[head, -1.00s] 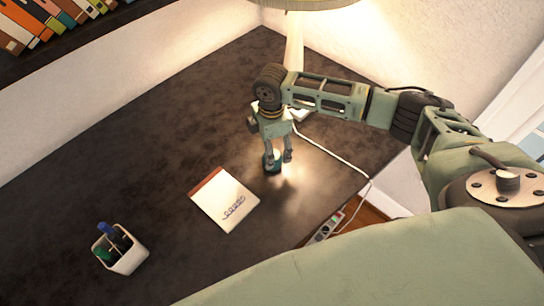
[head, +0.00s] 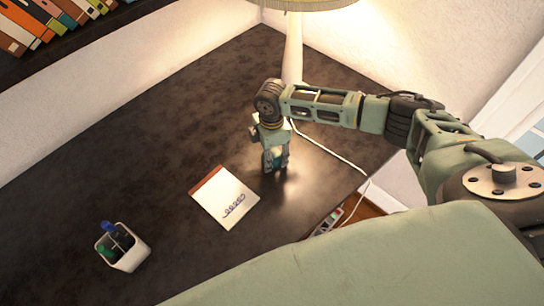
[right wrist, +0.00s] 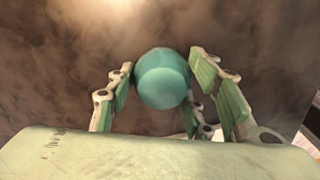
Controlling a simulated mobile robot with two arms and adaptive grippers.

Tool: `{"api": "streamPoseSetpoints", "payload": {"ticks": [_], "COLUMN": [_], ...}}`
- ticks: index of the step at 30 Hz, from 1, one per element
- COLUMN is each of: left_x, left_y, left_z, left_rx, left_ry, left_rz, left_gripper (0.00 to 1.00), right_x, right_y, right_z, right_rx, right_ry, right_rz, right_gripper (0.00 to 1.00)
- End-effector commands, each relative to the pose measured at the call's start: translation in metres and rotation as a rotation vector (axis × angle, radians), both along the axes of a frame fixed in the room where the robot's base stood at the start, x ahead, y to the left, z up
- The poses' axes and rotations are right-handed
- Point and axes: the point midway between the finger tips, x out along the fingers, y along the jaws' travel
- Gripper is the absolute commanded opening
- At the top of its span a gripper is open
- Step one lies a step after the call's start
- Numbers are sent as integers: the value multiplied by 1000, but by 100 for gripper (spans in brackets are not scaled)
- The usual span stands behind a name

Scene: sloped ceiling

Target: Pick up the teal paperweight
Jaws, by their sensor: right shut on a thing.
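The teal paperweight (right wrist: 163,80) is a rounded, smooth thing between the fingers of my right gripper (right wrist: 168,92) in the right wrist view. In the head view my right gripper (head: 276,163) points down at the dark desk, and a little of the paperweight (head: 277,154) shows between its fingers. The gripper is shut on the paperweight. Whether the paperweight touches the desk is hard to tell. My left gripper is not in view.
A notepad (head: 224,199) lies on the dark desk (head: 130,150), left of and nearer than the gripper. A pen cup (head: 124,250) stands at the lower left. A lamp (head: 294,50) stands behind the gripper, with a white cable (head: 333,154) to the right.

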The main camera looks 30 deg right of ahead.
Motion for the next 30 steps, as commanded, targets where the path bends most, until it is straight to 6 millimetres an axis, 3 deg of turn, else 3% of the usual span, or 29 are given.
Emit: {"api": "streamPoseSetpoints", "payload": {"ticks": [7, 17, 22, 25, 30], "left_x": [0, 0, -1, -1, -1], "left_y": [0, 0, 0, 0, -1], "left_z": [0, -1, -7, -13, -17], "left_rx": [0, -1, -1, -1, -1], "left_ry": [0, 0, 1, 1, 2], "left_rz": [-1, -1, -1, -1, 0], "left_gripper": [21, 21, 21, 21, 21], "right_x": [0, 1, 2, 3, -27], "right_y": [0, 0, 0, 0, -16], "right_z": [0, 4, 19, 38, 58], "right_rx": [0, 1, 2, 3, -1], "right_ry": [-1, -3, -5, -8, -2], "right_rz": [0, 0, 1, 0, 0], "right_gripper": [8, 7, 7, 7, 7]}}
